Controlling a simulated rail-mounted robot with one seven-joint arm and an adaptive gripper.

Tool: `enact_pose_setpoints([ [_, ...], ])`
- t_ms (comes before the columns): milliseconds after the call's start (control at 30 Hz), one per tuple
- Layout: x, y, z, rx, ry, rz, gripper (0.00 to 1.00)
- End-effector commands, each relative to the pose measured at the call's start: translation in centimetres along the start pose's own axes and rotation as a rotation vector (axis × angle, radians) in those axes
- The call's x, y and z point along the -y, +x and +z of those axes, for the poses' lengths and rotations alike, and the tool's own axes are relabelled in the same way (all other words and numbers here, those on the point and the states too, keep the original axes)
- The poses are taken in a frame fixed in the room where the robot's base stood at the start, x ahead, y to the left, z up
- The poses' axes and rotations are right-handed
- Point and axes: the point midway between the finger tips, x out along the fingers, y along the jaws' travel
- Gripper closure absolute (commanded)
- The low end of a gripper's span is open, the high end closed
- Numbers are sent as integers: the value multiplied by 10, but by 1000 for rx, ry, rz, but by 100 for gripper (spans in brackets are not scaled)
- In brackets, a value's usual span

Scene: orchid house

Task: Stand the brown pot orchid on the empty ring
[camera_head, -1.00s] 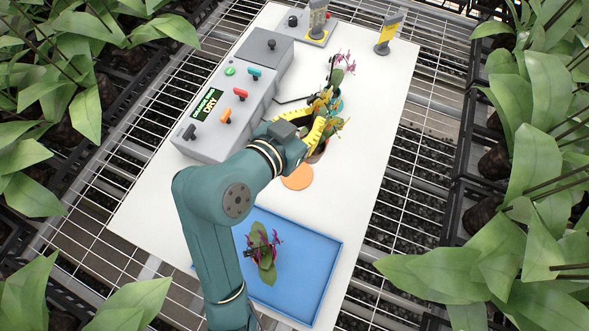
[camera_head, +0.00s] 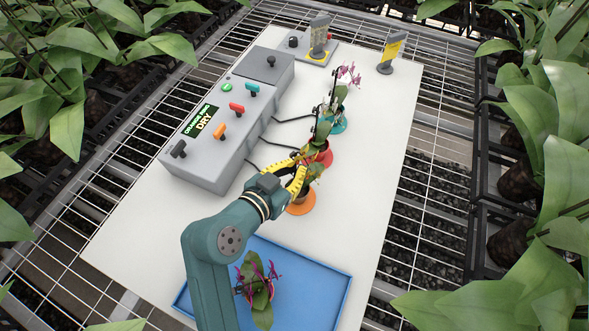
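The brown pot orchid (camera_head: 300,196) is at the orange ring (camera_head: 299,209), upright or nearly so. Its dark pot shows over the ring, and its green leaves (camera_head: 315,171) rise at the right. I cannot tell whether the pot rests fully on the ring. My gripper (camera_head: 301,174) has its yellow fingers at this orchid, just above the pot. The fingers are apart at their bases, but leaves hide their tips, so I cannot tell whether they grip.
Behind it stand an orchid at a red ring (camera_head: 326,158) and one at a teal ring (camera_head: 340,126). A blue tray (camera_head: 325,287) in front holds a purple-flowered orchid (camera_head: 260,287). A grey control box (camera_head: 205,160) is left. White table (camera_head: 375,165) is clear at right.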

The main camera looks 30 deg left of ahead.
Motion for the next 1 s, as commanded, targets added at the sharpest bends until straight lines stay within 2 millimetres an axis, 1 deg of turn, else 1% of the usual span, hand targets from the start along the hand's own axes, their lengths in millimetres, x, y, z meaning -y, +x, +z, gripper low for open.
enact_pose_setpoints([
  [67,0,0,-1,-1,1,0,100],
  [167,0,1,3,-1,0,0,100],
  [200,0,1,2,0,0,0,89],
  [267,0,1,2,1,0,0,77],
  [300,0,1,2,1,0,0,70],
  [333,0,1,2,1,0,0,67],
  [567,0,1,2,0,0,0,67],
  [667,0,-3,-3,0,0,-1,67],
  [767,1,-19,-3,0,-2,-3,67],
  [900,1,-49,-3,1,-4,-4,67],
  [1000,1,-65,-2,1,-3,-3,67],
])
